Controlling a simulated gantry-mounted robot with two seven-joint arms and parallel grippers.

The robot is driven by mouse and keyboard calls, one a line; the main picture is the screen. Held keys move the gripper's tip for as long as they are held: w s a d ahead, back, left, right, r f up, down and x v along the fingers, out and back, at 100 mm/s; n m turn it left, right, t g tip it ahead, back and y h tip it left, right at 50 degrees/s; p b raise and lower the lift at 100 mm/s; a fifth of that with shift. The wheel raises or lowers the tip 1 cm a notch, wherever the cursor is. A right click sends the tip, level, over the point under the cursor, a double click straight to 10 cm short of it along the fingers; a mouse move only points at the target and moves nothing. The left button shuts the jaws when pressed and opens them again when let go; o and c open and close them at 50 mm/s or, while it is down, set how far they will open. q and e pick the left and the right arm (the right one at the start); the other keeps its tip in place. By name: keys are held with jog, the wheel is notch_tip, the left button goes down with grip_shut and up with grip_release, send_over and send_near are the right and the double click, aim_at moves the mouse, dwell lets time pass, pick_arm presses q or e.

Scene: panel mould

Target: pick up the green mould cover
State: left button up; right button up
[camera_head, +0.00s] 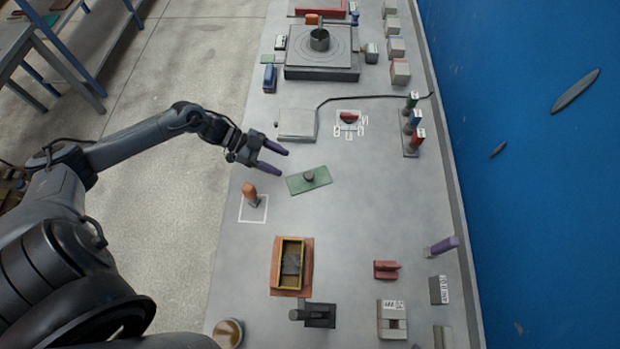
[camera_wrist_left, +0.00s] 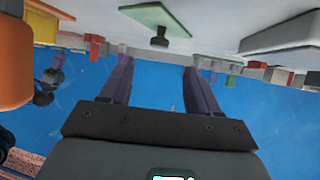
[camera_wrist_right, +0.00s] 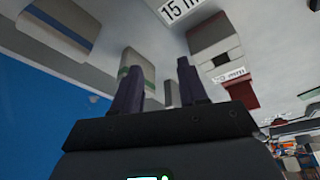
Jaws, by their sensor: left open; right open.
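The green mould cover (camera_head: 309,180) is a flat green plate with a dark round knob on top, lying on the grey bench. My left gripper (camera_head: 276,160) is open and empty, just to the left of the cover and slightly farther up the bench, not touching it. In the left wrist view the cover (camera_wrist_left: 150,14) appears at the top, with its knob hanging into the picture, beyond the open fingers (camera_wrist_left: 157,65). My right gripper (camera_wrist_right: 158,68) shows in its own wrist view, open and empty; I cannot make it out in the head view.
An orange-topped piece (camera_head: 249,193) stands in a white square left of the cover. A wooden-framed mould (camera_head: 277,266) is below. A grey box (camera_head: 297,124) with a cable is above, and a blue wall (camera_head: 530,180) bounds the right. Bench right of the cover is clear.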

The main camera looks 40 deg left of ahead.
aim_at(306, 174)
pick_arm(q)
jog(key=shift+x, duration=4.8)
jog(key=shift+d+r, duration=0.1)
jog(key=shift+r, duration=0.1)
jog(key=c, duration=1.1)
jog(key=shift+r, duration=0.15)
